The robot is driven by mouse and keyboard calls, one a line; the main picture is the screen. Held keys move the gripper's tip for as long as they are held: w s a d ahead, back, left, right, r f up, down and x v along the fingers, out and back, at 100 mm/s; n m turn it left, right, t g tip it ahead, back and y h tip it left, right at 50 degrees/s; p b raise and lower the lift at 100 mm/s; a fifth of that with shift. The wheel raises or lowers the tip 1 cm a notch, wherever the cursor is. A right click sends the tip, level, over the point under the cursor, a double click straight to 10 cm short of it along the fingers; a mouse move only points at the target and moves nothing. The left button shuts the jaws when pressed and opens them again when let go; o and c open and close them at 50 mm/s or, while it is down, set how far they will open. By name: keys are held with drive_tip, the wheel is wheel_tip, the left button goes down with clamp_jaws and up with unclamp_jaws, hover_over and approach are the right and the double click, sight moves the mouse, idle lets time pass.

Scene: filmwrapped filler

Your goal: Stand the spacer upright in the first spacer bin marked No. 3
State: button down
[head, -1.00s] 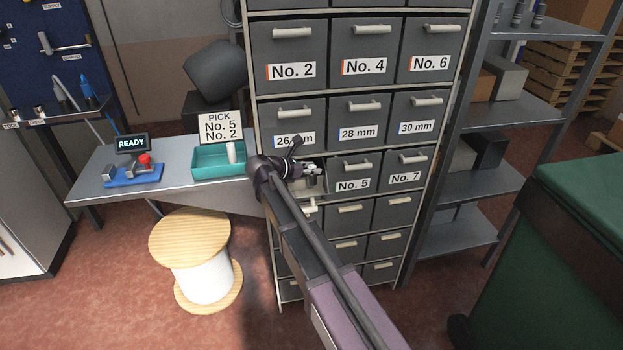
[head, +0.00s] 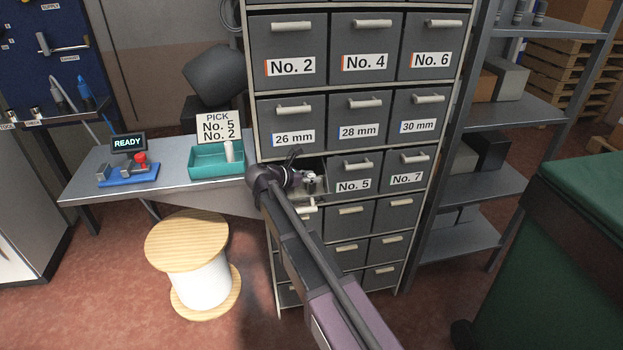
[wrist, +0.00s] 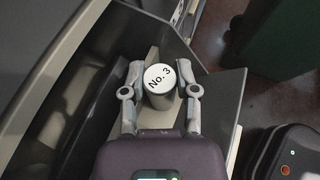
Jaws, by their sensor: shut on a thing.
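The spacer (wrist: 160,84) is a dark cylinder with a white end cap reading "No. 3". In the wrist view its cap faces the camera and it looks upright. My gripper (wrist: 160,90) is shut on it, one finger on each side. It also shows in the head view (head: 309,182), at the pulled-out bin left of the No. 5 drawer. That open bin (wrist: 222,86) has grey walls and surrounds the spacer and fingers in the wrist view. Its front label is not readable. I cannot tell whether the spacer touches the bin floor.
Shut drawers surround the bin: 26 mm (head: 293,125) above, No. 5 (head: 354,172) at right. A bench at left holds a teal tray (head: 205,172) with a white cylinder, a PICK sign (head: 218,127) and a READY display (head: 128,143). A wooden spool (head: 187,240) stands below.

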drive_tip(key=shift+f, duration=0.15)
drive_tip(key=shift+c, duration=1.8)
unclamp_jaws()
drive_tip(key=shift+r, duration=0.2)
drive_tip(key=shift+s+a+r, duration=0.15)
drive_tip(key=shift+s+a, duration=0.05)
drive_tip(key=shift+a, duration=0.05)
drive_tip(key=p+v, duration=0.4)
drive_tip(key=v, duration=0.5)
drive_tip(key=shift+s+a+r, duration=0.15)
drive_tip(key=shift+a+r, duration=0.1)
drive_tip(key=shift+v, duration=0.85)
drive_tip(key=shift+f, duration=0.15)
